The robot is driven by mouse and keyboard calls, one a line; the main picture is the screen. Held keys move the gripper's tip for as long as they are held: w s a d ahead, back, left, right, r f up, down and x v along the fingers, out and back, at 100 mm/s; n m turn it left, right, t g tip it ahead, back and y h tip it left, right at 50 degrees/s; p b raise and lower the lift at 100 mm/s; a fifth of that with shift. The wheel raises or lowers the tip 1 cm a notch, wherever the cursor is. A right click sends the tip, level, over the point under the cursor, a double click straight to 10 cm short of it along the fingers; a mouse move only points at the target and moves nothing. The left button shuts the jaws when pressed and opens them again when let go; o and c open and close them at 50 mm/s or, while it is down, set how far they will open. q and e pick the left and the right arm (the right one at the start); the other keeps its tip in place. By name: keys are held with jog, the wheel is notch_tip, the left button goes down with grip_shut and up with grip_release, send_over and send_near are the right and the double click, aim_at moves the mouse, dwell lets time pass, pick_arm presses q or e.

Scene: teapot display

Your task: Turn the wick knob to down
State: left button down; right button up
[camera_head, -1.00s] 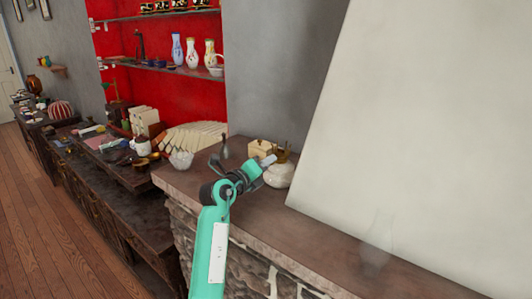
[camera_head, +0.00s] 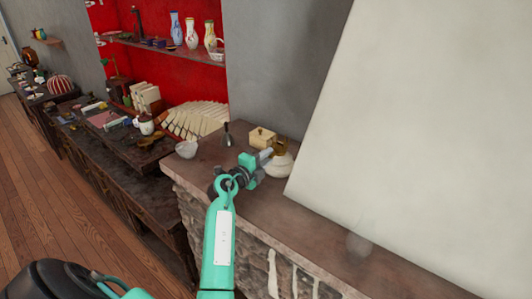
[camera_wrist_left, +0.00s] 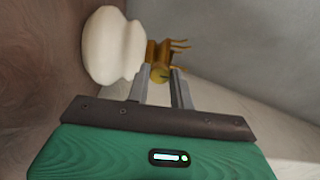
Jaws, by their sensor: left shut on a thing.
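The oil lamp, with a round white body (camera_head: 281,164) and a brass burner (camera_head: 279,147) on top, stands on the stone mantel. In the left wrist view, its white body (camera_wrist_left: 112,45) is at the upper left, and the brass burner (camera_wrist_left: 178,48) points right with thin prongs. The small round brass wick knob (camera_wrist_left: 160,73) sits between the fingertips of my left gripper (camera_wrist_left: 160,75). The left gripper (camera_head: 266,155) is shut on the knob, at the burner's left side in the head view. The knob's turned position cannot be read. My right gripper is not in view.
A lower cluttered counter lies left.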

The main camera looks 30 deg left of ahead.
pick_arm(q)
jog(key=shift+f, duration=0.1)
dwell(0.3)
jog(key=c, duration=1.2)
grip_release()
jog(key=s+b, duration=0.1)
jog(key=s, duration=0.3)
jog(key=s+b, duration=0.2)
jog(key=s, duration=0.2)
jog(key=s+a+b, duration=0.1)
jog(key=s, duration=0.3)
jog(key=shift+s+b, duration=0.35)
jog(key=shift+s, duration=0.55)
